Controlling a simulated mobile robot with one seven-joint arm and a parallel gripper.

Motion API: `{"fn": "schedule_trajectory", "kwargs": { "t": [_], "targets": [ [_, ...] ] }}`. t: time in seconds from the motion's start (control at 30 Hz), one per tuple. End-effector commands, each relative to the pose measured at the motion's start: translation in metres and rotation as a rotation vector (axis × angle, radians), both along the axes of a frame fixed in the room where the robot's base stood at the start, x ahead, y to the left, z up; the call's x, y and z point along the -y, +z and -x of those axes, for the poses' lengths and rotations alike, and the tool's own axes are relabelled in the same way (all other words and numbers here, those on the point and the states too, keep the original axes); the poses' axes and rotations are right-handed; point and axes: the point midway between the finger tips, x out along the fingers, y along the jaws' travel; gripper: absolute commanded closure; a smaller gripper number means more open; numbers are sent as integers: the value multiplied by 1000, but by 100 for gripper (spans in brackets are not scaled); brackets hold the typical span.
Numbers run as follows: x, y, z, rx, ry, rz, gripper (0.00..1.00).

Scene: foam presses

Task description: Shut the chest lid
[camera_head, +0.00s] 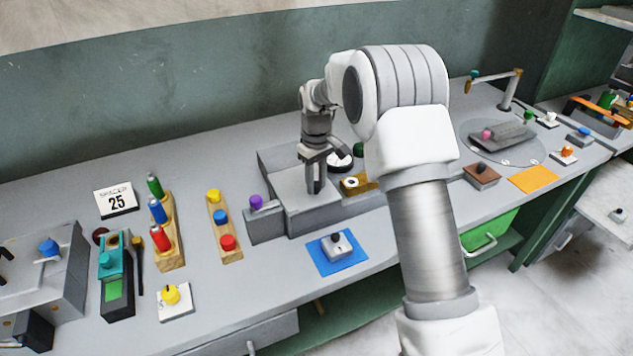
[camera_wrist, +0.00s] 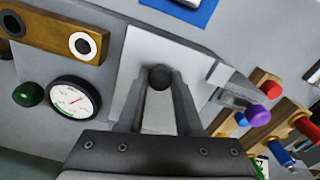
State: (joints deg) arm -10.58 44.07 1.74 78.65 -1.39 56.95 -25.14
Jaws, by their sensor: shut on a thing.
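My gripper (camera_head: 315,188) points down over a grey box-like fixture (camera_head: 340,211) near the middle of the bench. Its fingers are shut on a small dark round knob (camera_wrist: 160,77). The knob stands on a pale flat plate (camera_wrist: 200,62), which looks like the lid; the plate also shows under the fingers in the head view (camera_head: 292,184). I cannot tell how far the plate is open or shut. In the head view the fingers hide the knob, and my arm hides part of the fixture's right side.
A purple knob (camera_head: 256,201) is at the fixture's left. A round gauge (camera_wrist: 74,98) and a brass-coloured block (camera_wrist: 52,34) are beside the plate. A blue mat (camera_head: 323,262) with a knobbed block lies in front. A wooden rack (camera_head: 229,253) holds coloured knobs at left.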

Motion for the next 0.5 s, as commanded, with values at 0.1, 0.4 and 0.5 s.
{"fn": "schedule_trajectory", "kwargs": {
  "t": [0.1, 0.4, 0.5],
  "targets": [
    [1, 0, 2, -9, -1, 3, 100],
    [2, -1, 4, -13, 0, 5, 56],
    [2, -1, 3, -11, 0, 4, 38]
  ]
}}
